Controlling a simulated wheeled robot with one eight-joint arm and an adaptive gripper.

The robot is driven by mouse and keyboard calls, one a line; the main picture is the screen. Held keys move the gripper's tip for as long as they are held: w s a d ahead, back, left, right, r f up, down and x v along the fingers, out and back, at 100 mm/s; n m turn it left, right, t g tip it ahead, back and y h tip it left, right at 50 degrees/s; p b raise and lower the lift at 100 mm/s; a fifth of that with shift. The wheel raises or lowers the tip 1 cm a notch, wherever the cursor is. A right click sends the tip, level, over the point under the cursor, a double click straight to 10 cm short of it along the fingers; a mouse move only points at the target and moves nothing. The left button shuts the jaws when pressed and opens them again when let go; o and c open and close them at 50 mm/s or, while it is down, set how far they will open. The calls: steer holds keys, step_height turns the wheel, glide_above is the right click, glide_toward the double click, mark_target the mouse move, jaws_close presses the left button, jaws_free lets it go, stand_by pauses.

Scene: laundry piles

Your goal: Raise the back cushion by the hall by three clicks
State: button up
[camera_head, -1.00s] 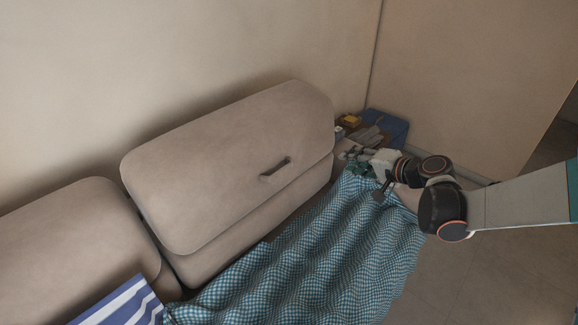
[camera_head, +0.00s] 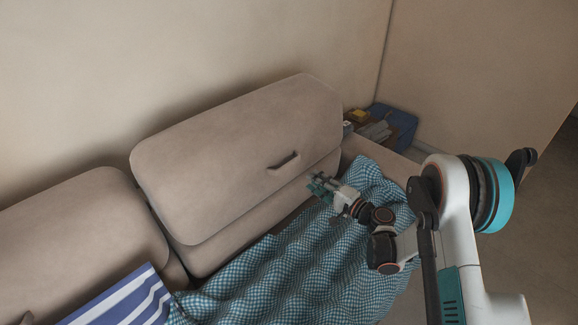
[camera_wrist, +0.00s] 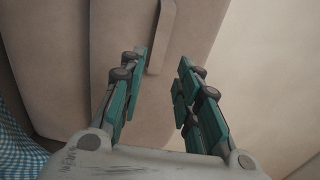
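The back cushion (camera_head: 235,165) on the right of the sofa is beige and leans against the wall, with a dark strap handle (camera_head: 284,160) low on its right front face. My gripper (camera_head: 318,186) is just below and right of the handle, in front of the cushion's lower edge, and looks apart from it. In the wrist view my gripper (camera_wrist: 163,75) has its two teal fingers spread with nothing between them. The handle (camera_wrist: 161,38) is ahead of the fingertips there, close to the left finger. A second back cushion (camera_head: 85,240) stands to the left.
A teal checked blanket (camera_head: 300,265) covers the seat below my arm. A blue-striped cloth (camera_head: 120,303) lies at lower left. Boxes and a blue bin (camera_head: 402,122) stand beyond the sofa's right arm (camera_head: 375,150). Open floor (camera_head: 540,240) is at the right.

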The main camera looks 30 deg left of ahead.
mark_target(289, 164)
steer(key=shift+b+x, duration=1.85)
steer(key=shift+x, duration=4.75)
steer(key=shift+f, duration=0.1)
jaws_close()
